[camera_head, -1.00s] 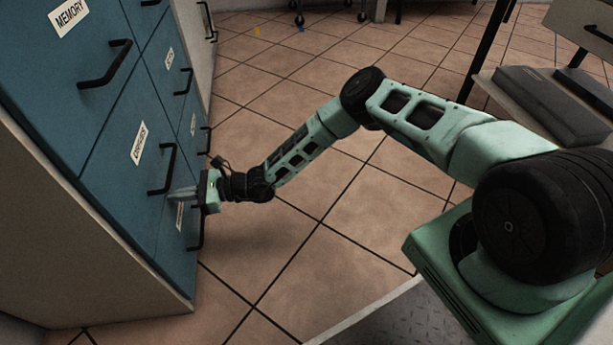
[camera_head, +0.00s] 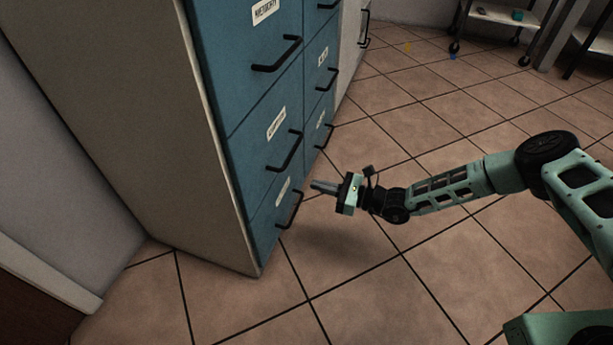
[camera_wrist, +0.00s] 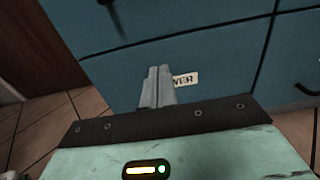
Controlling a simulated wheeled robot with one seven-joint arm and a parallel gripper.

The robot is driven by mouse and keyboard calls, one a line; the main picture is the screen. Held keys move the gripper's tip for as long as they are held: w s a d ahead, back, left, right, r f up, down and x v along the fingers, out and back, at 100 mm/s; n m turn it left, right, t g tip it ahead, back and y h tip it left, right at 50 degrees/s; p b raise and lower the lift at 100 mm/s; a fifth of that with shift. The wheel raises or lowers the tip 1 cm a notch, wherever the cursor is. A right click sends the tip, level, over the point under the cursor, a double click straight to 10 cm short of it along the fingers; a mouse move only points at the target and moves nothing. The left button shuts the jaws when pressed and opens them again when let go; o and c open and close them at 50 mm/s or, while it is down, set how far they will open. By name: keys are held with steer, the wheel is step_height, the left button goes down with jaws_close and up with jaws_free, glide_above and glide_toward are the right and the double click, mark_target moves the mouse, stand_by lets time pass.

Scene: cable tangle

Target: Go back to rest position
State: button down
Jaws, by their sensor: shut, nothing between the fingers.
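My gripper (camera_head: 322,186) is shut and empty, low in front of the blue drawer cabinet (camera_head: 240,92). Its fingers point left toward the lower drawers, apart from the black handle (camera_head: 290,209) of the bottom drawer. In the wrist view my gripper's fingers (camera_wrist: 157,87) are together, in front of a blue drawer front (camera_wrist: 215,65) with a white label (camera_wrist: 184,80) partly hidden behind them. My arm stretches out to the right, bent and low over the floor.
The tiled floor (camera_head: 420,270) is clear below and right of my gripper. All visible drawers look shut, with protruding black handles such as the upper one (camera_head: 277,56). A wheeled cart (camera_head: 500,22) stands at the back right.

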steer(key=shift+p+v, duration=0.5)
steer(key=shift+v, duration=1.8)
steer(key=s+a+r+n+g+h, duration=0.2)
steer(key=s+r+n+g+h, duration=0.1)
steer(key=s+r+n+g, duration=0.4)
steer(key=s+a+r+n+g+h, duration=0.3)
steer(key=s+r+n+g, duration=0.2)
steer(key=s+r+n, duration=0.3)
steer(key=s+d+r+n+t+h, duration=0.3)
steer(key=s+d+r+n+h, duration=0.3)
steer(key=s+r, duration=0.25)
steer(key=s+d+r+n+t+h, duration=0.3)
steer(key=s+d+r+n+h, duration=0.2)
steer(key=s+d+r+n, duration=0.3)
step_height(320, 180, up, 39)
steer(key=a+p, duration=0.1)
steer(key=p, duration=3.7)
steer(key=shift+w+a, duration=0.15)
steer(key=shift+a, duration=0.1)
steer(key=shift+f, duration=0.1)
